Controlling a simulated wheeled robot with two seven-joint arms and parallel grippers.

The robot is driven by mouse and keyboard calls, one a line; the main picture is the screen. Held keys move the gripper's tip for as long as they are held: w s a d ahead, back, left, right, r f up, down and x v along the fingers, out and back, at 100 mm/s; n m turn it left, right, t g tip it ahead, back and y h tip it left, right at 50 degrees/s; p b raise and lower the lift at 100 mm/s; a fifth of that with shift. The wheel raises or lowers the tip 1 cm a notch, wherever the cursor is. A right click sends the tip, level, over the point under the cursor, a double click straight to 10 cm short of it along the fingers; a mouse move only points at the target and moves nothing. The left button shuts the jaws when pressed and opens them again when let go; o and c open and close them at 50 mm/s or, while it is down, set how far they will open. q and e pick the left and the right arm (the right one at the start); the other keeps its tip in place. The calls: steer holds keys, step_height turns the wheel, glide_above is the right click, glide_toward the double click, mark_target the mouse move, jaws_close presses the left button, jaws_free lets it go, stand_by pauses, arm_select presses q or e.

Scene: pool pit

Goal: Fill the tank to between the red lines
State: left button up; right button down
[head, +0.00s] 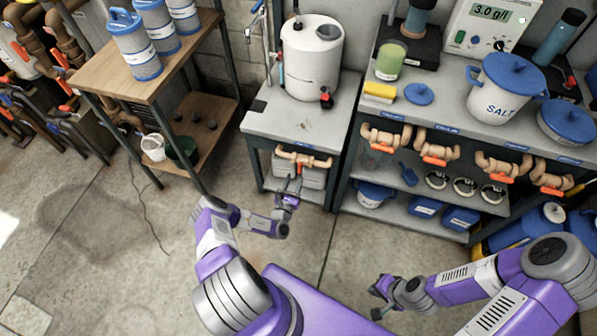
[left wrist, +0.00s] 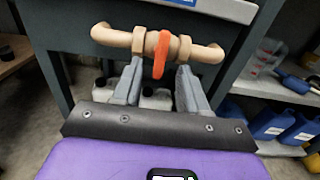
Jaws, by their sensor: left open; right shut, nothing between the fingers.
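The white tank (head: 312,62) with a dark cap stands on a grey bench (head: 290,122). Red lines and a liquid level cannot be made out on it. A black and red fitting (head: 326,97) sits low on its front. A tan pipe (head: 304,158) with an orange valve handle runs under the bench's front edge. My left gripper (head: 292,188) is open below this pipe. In the left wrist view the orange handle (left wrist: 161,55) lies between and just beyond its fingertips, and the fingers look empty. My right gripper (head: 380,297) is shut and empty above the floor.
A metal tap (head: 260,42) rises left of the tank. A wooden shelf (head: 120,68) with blue-capped filters stands left. The floor around my grippers is clear.

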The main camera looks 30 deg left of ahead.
mark_target(299, 168)
arm_select(q)
steer(key=b+x, duration=0.1)
steer(key=x, duration=0.4)
steer(key=shift+w+d+b, duration=0.1)
steer(key=shift+b, duration=0.25)
steer(key=shift+w, duration=0.4)
jaws_close()
